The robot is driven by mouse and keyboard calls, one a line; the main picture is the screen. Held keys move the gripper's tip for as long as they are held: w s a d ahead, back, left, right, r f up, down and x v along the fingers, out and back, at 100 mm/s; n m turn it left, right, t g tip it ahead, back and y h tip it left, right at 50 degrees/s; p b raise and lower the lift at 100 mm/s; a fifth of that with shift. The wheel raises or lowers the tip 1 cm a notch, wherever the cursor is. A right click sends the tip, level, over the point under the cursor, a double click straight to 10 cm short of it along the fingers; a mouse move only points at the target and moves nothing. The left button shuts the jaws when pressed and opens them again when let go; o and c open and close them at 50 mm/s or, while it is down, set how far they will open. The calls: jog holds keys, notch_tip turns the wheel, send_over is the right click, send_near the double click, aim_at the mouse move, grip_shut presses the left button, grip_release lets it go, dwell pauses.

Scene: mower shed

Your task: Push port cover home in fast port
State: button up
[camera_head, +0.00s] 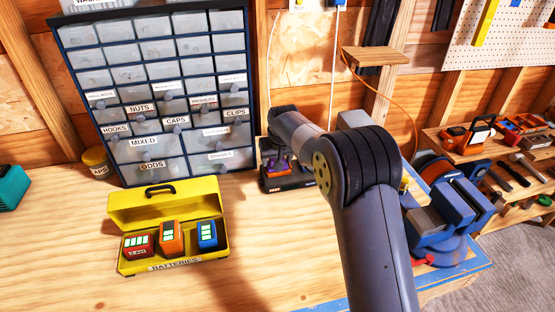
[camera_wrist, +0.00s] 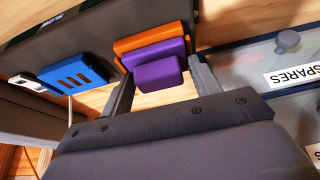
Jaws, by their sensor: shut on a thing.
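The purple port cover (camera_wrist: 158,72) lies between the two fingers of my gripper (camera_wrist: 160,80) in the wrist view, and the gripper is shut on it. The cover sits against an orange port surround (camera_wrist: 152,45), which is likely the fast port, on a dark charger (camera_wrist: 190,12). How deep the cover sits cannot be told.
A blue slotted block (camera_wrist: 75,74) is beside the orange surround on the charger. The labelled drawer cabinet (camera_head: 165,55) stands behind. A yellow battery box (camera_head: 210,187) with three batteries is to the left. A blue vise (camera_head: 450,205) is to the right. The front bench is clear.

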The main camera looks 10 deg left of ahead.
jog(key=o, duration=1)
jog(key=shift+f, duration=0.55)
jog(key=shift+o, duration=0.6)
jog(key=shift+r, duration=0.3)
jog(key=b+v, duration=0.2)
jog(key=v, duration=0.8)
jog(key=shift+r+b, duration=0.25)
jog(key=shift+b, duration=0.15)
jog(key=shift+s+d+r, duration=0.2)
jog(key=shift+d+r, duration=0.1)
jog(key=shift+r, duration=0.1)
jog(key=shift+w, duration=0.1)
jog(key=p+x, duration=0.3)
jog(key=x, duration=0.8)
jog(key=shift+a+f, duration=0.15)
jog(key=shift+f, duration=0.25)
